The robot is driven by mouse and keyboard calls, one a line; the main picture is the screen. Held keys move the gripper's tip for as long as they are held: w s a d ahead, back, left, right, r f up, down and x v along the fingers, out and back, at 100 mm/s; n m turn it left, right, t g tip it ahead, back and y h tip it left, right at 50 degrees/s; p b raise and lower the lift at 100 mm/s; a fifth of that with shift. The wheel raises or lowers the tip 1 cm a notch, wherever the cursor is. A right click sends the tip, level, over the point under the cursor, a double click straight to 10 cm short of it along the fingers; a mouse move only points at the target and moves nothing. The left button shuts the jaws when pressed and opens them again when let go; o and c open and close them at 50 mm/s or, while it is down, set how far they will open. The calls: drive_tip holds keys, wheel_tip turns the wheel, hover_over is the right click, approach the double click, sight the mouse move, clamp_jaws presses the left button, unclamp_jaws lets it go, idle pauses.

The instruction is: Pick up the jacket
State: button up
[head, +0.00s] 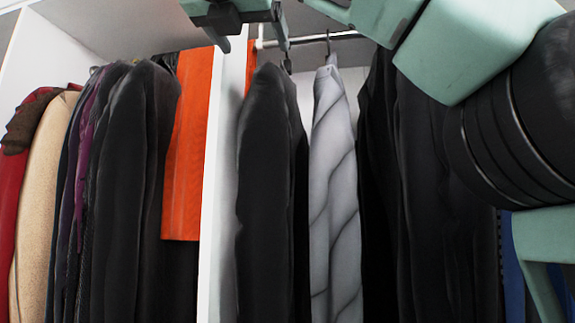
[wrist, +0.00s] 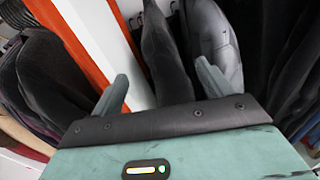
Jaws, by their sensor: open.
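Several jackets hang in the wardrobe, and the frames do not show which one the task means. A dark jacket (head: 265,160) hangs just right of the white divider, beside a light grey quilted jacket (head: 334,180). My gripper (head: 253,42) is open and empty at the top of the head view, near the dark jacket's upper end. In the wrist view my gripper (wrist: 162,72) has its fingers spread, with the dark jacket (wrist: 164,50) showing between them. The grey jacket (wrist: 212,40) is behind the right finger. I cannot tell the distance to either.
A white divider (head: 218,190) splits the wardrobe. Left of it hang an orange cloth (head: 188,150), black garments (head: 130,190), a beige one (head: 40,200) and a red one (head: 12,200). Black clothes (head: 420,200) crowd the right. A rail (head: 345,36) runs above.

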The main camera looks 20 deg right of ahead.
sight(266, 67)
drive_tip(key=p+x, duration=0.2)
drive_tip(key=x, duration=0.6)
drive_tip(key=shift+d+r, duration=0.1)
drive_tip(key=shift+w+d+r+p, duration=0.15)
drive_tip(key=shift+w+d+p, duration=0.2)
drive_tip(key=shift+w+p, duration=0.3)
drive_tip(key=p+x, duration=0.2)
drive_tip(key=x, duration=0.1)
drive_tip(key=shift+r, duration=0.15)
drive_tip(key=shift+w+d+f+p, duration=0.2)
drive_tip(key=shift+w+d+p, duration=0.05)
drive_tip(key=shift+w+p, duration=0.15)
clamp_jaws()
